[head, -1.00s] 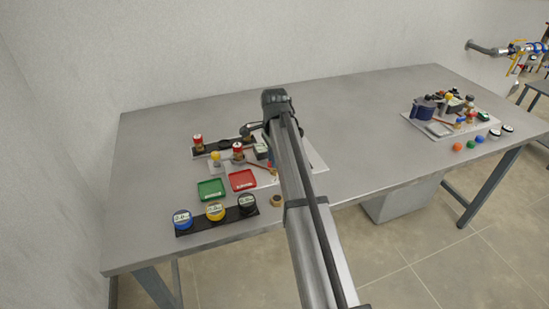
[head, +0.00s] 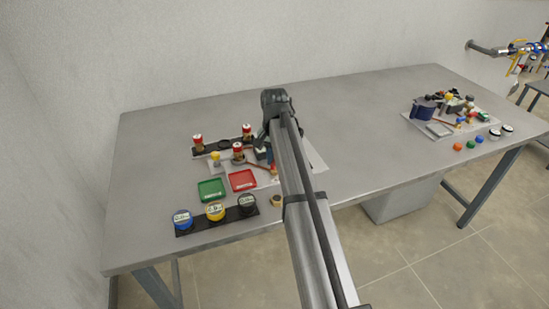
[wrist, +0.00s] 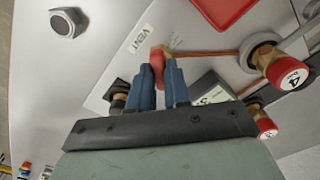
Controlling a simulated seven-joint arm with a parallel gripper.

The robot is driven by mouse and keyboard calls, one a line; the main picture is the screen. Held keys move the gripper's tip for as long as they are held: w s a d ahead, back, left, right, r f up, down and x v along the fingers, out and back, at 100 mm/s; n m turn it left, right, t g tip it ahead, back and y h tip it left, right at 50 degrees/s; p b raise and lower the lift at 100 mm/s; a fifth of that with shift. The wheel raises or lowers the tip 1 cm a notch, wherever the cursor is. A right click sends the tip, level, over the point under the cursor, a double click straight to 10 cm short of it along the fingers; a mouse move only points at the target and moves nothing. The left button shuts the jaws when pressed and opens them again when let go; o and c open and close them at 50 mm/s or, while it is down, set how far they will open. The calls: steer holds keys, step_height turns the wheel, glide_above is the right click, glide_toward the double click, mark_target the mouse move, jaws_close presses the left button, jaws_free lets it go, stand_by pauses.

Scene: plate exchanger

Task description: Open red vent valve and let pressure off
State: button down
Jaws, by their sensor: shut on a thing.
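The red vent valve (wrist: 157,58) is a small red handle on a brass body, beside a "VENT" label (wrist: 142,39) in the wrist view. My gripper (wrist: 161,75) has its two blue fingers closed on either side of the red handle. In the head view my gripper (head: 269,157) is low over the white panel (head: 314,160), and my arm hides part of that area. An orange-brown pipe (wrist: 215,54) runs from the valve to a brass fitting with a red cap (wrist: 285,72). A partly hidden gauge-like box (wrist: 209,95) sits behind the fingers.
A green tray (head: 211,190) and a red tray (head: 243,180) lie left of my arm. A black strip (head: 187,232) holds blue, yellow and black round pieces. A second panel assembly (head: 440,128) stands at the right. The table's back middle is clear.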

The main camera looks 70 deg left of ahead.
steer(key=n, duration=0.4)
steer(key=shift+n, duration=1.8)
steer(key=c, duration=1.1)
jaws_free()
steer(key=shift+r, duration=0.1)
step_height(320, 180, up, 14)
steer(key=shift+f, duration=0.15)
